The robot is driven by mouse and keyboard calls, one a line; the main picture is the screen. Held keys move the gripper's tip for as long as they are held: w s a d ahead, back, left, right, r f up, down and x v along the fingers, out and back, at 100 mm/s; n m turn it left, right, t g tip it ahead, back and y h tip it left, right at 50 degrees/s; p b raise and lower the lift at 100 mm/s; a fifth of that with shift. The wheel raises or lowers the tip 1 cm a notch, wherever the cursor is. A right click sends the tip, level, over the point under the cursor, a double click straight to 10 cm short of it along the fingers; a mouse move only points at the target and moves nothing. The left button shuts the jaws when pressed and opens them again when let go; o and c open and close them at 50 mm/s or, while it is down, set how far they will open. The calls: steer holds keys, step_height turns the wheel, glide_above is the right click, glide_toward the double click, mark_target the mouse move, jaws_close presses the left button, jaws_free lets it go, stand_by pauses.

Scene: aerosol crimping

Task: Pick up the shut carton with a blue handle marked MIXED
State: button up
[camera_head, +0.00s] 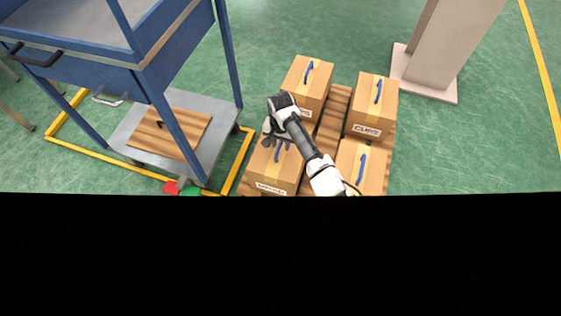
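Several shut cartons with blue handles stand on a wooden pallet (333,122). The front left carton (270,170) has a white label (270,188) too small to read surely. My gripper (268,143) is over this carton's top, beside its blue handle (280,151); I cannot tell whether they touch or whether the fingers are open. The back left carton (310,90) is partly hidden by my arm, and its label is not readable. The back right carton (373,110) is marked CUPS. The front right carton (372,172) shows no readable label.
A blue-framed cart (160,62) stands at the left, with a wooden board (171,131) on its lower shelf. A beige pillar (445,45) stands at the back right. Green floor is free around the pallet's right side. The lower picture is black.

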steer(key=shift+f, duration=0.15)
jaws_close()
stand_by(1.2)
stand_by(0.3)
